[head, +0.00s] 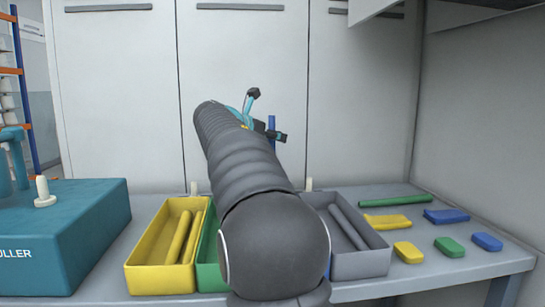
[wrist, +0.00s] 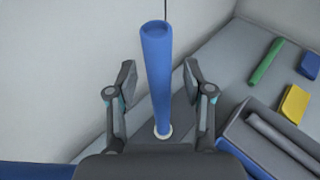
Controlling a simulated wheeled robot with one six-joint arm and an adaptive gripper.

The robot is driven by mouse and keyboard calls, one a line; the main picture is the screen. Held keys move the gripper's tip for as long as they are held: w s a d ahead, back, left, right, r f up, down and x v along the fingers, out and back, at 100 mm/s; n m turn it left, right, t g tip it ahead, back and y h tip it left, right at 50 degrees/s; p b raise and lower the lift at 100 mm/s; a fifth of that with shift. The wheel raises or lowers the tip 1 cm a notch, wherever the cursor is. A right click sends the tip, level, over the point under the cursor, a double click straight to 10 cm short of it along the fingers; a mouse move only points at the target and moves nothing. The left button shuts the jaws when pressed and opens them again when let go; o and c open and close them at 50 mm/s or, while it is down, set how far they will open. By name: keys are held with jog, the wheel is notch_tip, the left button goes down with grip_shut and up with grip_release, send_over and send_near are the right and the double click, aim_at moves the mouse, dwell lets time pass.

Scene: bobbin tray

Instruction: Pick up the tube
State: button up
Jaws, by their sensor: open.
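A blue tube (wrist: 157,75) stands upright on a pale peg base (wrist: 162,133) in the wrist view. My gripper (wrist: 160,88) is open, with one finger on each side of the tube and visible gaps to it. In the head view my gripper (head: 268,116) is beyond my dark arm, near the back wall. A short piece of the blue tube (head: 271,127) shows there; my arm hides the rest of it.
A yellow tray (head: 148,250) and a grey tray (head: 363,265) hold tubes of their colour. A green tray (head: 207,262) is mostly hidden by my arm. A green tube (head: 381,201) and several coloured blocks lie at right. A teal machine (head: 75,225) stands at left.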

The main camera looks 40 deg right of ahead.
aim_at(271, 118)
jog(key=shift+c, duration=0.2)
grip_shut()
jog(key=shift+r, duration=0.1)
notch_tip(271, 118, up, 2)
jog(key=p, duration=0.2)
jog(key=shift+r+p, duration=0.1)
jog(key=shift+p, duration=0.25)
jog(key=shift+s+r+p, duration=0.2)
jog(key=shift+r+p, duration=0.5)
jog(key=shift+r, duration=0.55)
jog(key=s+r, duration=0.6)
jog(key=s, duration=0.5)
jog(key=shift+s, duration=0.2)
